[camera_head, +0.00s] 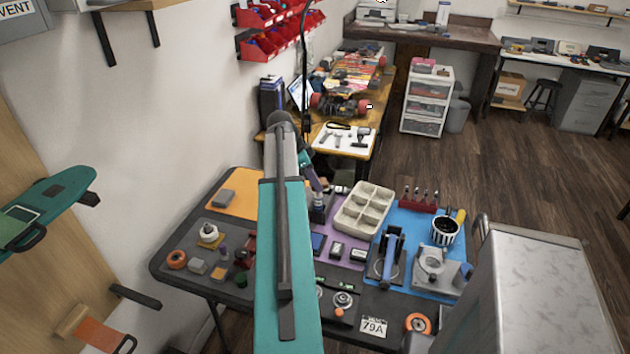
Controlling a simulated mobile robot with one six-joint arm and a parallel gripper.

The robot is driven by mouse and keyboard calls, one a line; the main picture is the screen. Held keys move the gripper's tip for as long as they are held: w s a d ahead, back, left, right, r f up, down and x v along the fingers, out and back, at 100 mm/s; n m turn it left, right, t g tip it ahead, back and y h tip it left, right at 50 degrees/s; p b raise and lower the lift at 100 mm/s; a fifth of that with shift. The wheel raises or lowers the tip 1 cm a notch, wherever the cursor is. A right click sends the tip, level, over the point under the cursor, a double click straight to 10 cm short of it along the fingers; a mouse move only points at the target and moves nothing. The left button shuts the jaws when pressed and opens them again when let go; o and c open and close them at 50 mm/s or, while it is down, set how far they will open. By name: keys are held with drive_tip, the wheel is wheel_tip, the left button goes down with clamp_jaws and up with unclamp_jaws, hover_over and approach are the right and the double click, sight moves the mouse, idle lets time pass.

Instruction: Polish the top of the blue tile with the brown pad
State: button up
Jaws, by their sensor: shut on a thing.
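My gripper (318,214) is small and dark in this view, close above the far side of the tile. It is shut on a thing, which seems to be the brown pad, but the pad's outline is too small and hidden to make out. I cannot tell whether the pad touches the tile.
A beige compartment tray (363,208) stands right of the gripper. A blue mat (400,285) holds a clamp stand and a striped cup (445,232). Several small parts crowd the bench's left side.

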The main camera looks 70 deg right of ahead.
drive_tip(key=shift+a+f+b, duration=0.1)
drive_tip(key=shift+f+b, duration=0.25)
drive_tip(key=shift+f, duration=0.25)
idle(2.1)
drive_tip(key=shift+r, duration=0.1)
drive_tip(key=shift+r+p, duration=1.65)
drive_tip(key=shift+r, duration=1.85)
